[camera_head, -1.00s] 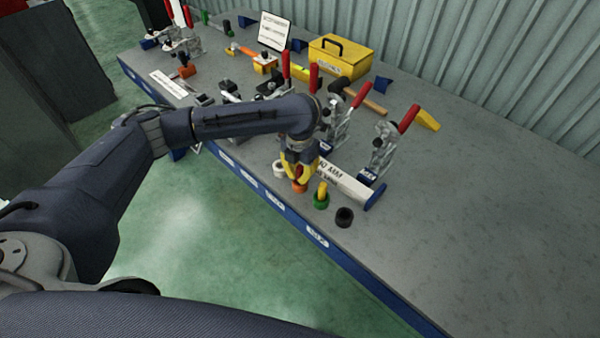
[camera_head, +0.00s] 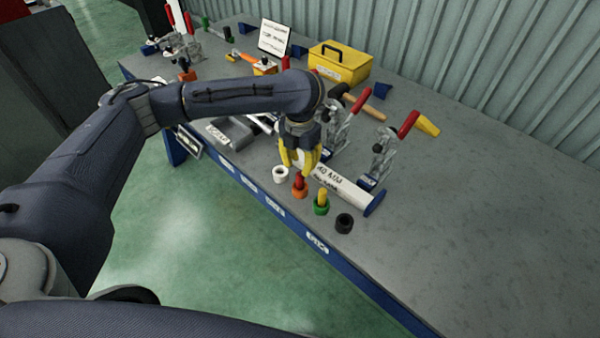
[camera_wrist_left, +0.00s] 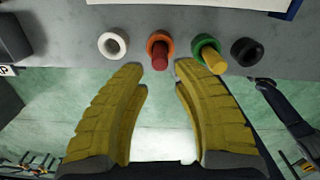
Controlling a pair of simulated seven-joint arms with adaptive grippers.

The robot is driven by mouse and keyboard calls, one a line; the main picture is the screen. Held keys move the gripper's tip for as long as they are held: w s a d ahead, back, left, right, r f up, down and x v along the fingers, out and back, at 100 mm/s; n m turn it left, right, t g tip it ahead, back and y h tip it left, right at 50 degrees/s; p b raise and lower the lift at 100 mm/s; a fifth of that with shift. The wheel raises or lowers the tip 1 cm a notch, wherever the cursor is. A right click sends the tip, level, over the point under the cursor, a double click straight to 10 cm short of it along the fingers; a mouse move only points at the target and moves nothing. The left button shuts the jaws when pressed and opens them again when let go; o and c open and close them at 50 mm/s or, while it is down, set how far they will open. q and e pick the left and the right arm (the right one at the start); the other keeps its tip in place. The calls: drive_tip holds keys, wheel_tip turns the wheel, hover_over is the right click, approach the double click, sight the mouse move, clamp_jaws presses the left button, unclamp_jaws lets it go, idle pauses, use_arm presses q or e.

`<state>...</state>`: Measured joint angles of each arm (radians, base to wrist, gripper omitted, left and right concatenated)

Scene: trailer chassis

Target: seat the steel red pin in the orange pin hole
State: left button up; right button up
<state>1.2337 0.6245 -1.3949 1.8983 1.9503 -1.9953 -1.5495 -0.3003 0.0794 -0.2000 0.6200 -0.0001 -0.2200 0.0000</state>
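The red pin (camera_head: 299,180) stands in the orange pin hole (camera_head: 299,192), a ring-shaped holder near the bench's front edge. In the left wrist view the red pin (camera_wrist_left: 160,56) sits inside the orange ring (camera_wrist_left: 159,36), its top pointing towards the camera. My left gripper (camera_head: 298,168) has yellow fingers and hangs just above and behind the pin. How deep the pin sits cannot be told. My right gripper is not in view.
A white ring (camera_head: 280,174), a green ring (camera_head: 321,209) with a yellow pin (camera_head: 322,195), and a black ring (camera_head: 344,223) flank the orange one. The bench's right side is clear.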

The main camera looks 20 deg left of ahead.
use_arm(q)
drive_tip(key=shift+r, duration=2.5)
